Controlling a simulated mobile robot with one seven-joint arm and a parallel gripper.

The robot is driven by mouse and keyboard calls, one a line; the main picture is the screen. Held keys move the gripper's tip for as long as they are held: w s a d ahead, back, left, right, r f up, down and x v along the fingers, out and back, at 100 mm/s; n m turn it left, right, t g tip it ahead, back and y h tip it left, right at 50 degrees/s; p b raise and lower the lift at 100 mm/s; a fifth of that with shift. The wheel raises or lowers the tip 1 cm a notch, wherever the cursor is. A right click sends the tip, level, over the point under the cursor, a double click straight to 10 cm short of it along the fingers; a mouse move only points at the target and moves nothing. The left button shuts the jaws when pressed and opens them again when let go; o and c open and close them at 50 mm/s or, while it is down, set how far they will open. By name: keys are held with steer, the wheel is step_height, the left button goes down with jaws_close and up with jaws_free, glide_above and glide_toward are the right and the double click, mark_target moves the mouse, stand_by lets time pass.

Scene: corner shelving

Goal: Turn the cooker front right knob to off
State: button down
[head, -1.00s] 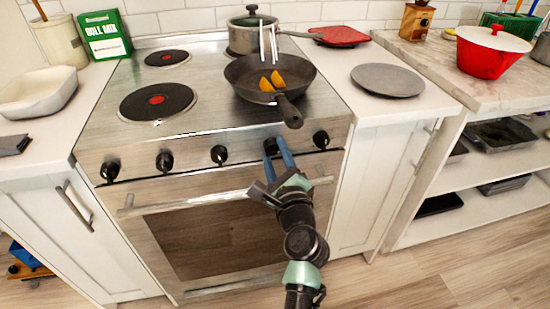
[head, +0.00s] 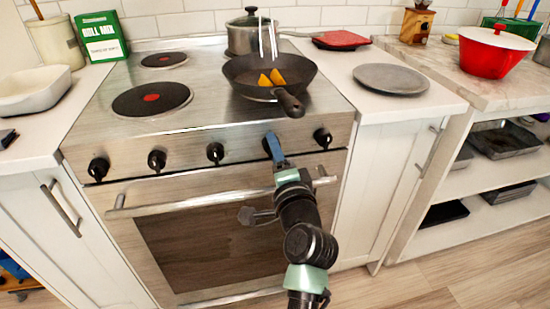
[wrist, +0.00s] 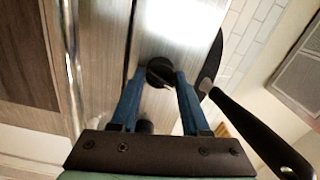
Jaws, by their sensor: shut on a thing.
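The cooker (head: 235,185) has a row of black knobs along its steel front panel. My gripper (head: 273,147) is at the second knob from the right, below the frying pan. In the wrist view this black knob (wrist: 160,72) sits between the two blue fingers, and my gripper (wrist: 161,80) is shut on it. In the head view the fingers hide most of this knob. The rightmost knob (head: 322,138) is free, just right of my gripper. Another knob (head: 215,152) is to the left.
A frying pan (head: 244,80) with orange pieces stands on the hob, its handle (head: 290,103) reaching over the front edge above my gripper. A pot (head: 249,36) stands behind it. The oven door handle (head: 180,200) runs below the knobs.

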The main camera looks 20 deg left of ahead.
steer(key=shift+n+b, duration=1)
steer(key=shift+n, duration=1)
steer(key=shift+c, duration=1.9)
jaws_free()
steer(key=shift+s, duration=0.1)
steer(key=p+v, duration=0.1)
steer(key=v, duration=1.2)
